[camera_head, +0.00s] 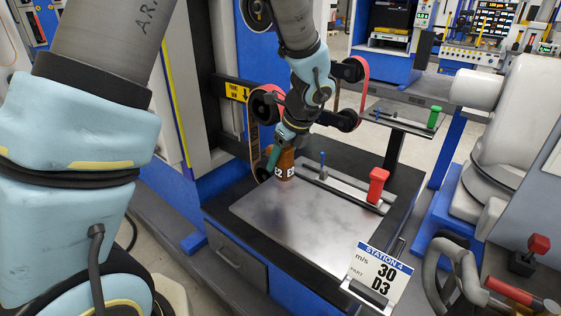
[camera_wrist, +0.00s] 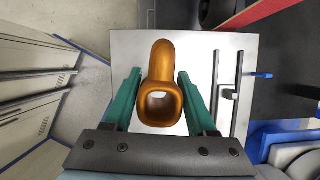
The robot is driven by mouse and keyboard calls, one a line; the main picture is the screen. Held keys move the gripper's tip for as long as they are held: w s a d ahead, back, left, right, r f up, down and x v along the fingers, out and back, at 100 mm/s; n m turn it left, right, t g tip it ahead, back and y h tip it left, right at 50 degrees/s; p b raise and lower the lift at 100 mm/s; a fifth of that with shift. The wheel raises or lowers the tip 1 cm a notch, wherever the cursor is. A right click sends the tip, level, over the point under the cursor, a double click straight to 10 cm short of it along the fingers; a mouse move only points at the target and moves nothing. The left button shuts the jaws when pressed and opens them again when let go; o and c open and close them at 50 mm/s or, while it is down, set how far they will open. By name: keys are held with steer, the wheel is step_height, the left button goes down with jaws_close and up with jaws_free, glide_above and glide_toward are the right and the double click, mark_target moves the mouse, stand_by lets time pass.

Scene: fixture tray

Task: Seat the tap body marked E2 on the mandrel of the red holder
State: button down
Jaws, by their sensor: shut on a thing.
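The copper-brown tap body (camera_head: 286,164), with E2 on a white band, is at the left back of the metal plate (camera_head: 290,225). My gripper (camera_head: 276,158) is shut on it; I cannot tell whether its base touches the plate. In the wrist view the tap body (camera_wrist: 163,62) sits between my gripper's green fingers (camera_wrist: 160,76), its open square end towards the camera. The red holder (camera_head: 378,184) stands upright at the right end of a slotted rail on the plate, apart from my gripper. A separate mandrel on it cannot be made out.
A slim blue-topped post (camera_head: 322,160) stands on the same rail, between the tap body and the red holder. The plate's front is bare. A station sign (camera_head: 378,277) stands at the front right corner. A farther bench holds a green-topped part (camera_head: 433,118).

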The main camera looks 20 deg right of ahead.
steer(key=shift+r, duration=0.15)
step_height(320, 180, up, 3)
steer(key=p, duration=0.3)
steer(key=shift+r+p, duration=0.2)
steer(key=shift+p, duration=0.15)
steer(key=shift+f, duration=0.1)
